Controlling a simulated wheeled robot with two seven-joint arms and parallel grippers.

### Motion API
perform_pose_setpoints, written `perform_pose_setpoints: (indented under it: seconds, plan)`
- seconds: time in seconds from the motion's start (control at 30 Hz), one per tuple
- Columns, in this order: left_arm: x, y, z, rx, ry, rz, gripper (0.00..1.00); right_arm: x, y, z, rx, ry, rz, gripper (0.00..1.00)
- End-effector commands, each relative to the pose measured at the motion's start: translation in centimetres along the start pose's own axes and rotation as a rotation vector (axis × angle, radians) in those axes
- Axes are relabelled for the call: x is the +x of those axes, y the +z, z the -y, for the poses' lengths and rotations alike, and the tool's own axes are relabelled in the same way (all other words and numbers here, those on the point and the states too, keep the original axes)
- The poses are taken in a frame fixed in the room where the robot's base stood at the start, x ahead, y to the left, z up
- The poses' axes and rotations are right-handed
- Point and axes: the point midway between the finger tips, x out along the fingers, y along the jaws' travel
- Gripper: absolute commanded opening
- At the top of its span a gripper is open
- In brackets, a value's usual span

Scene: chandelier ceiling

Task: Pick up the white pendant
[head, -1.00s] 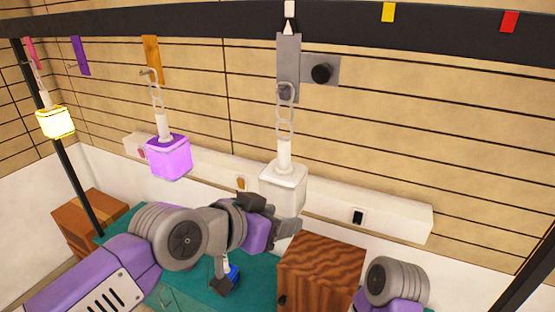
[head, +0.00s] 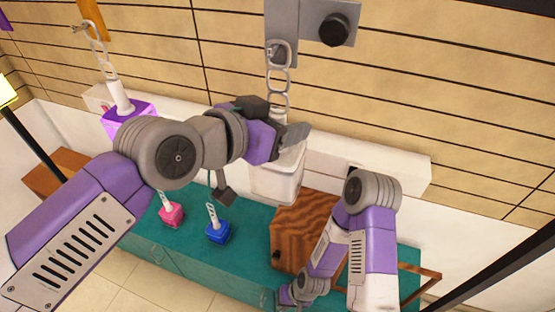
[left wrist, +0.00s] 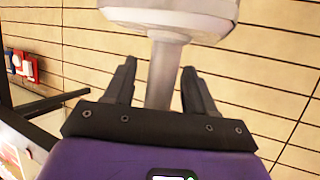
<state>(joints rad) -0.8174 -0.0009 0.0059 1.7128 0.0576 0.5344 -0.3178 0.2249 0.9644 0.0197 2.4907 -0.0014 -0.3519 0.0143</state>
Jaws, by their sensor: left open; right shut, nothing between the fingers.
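The white pendant (head: 277,180), a white block with a pale stem on a grey chain, hangs from a grey bracket (head: 283,25) in the head view. My left gripper (head: 292,138) is at the top of the block and hides much of the stem. In the left wrist view the pendant's stem (left wrist: 166,60) shows between the open fingers of my left gripper (left wrist: 159,66), with a gap on each side. The block (left wrist: 175,15) is at the top edge. My right gripper (head: 288,296) is low, at the bottom edge, small, shut and empty.
A purple pendant (head: 125,116) hangs at left, partly behind my left arm. A pink pendant (head: 171,214) and a blue pendant (head: 217,231) stand on the teal cabinet (head: 245,258). A wooden box (head: 290,228) stands below the white pendant. A yellow lamp (head: 6,90) is at far left.

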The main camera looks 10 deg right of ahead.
Motion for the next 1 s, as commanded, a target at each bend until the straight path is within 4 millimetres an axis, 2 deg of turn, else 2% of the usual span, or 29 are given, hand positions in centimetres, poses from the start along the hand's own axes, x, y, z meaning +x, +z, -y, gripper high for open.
perform_pose_setpoints:
  seconds: [0.1,0.3,0.67,1.0]
  plan:
    - [0.71,-0.03,-0.05,0.001,0.000,0.000,0.55,-0.12,0.00,0.05,0.000,0.000,0.000,0.00]
    - [0.74,-0.01,-0.01,0.000,0.000,-0.001,0.55,-0.09,0.00,0.04,0.000,0.000,0.000,0.00]
    - [0.72,-0.01,0.00,0.000,0.000,-0.001,0.00,-0.09,0.00,0.04,0.000,0.000,0.000,0.00]
    - [0.72,-0.02,0.00,-0.001,0.000,-0.001,0.00,-0.09,0.00,0.04,0.000,0.000,0.000,0.00]
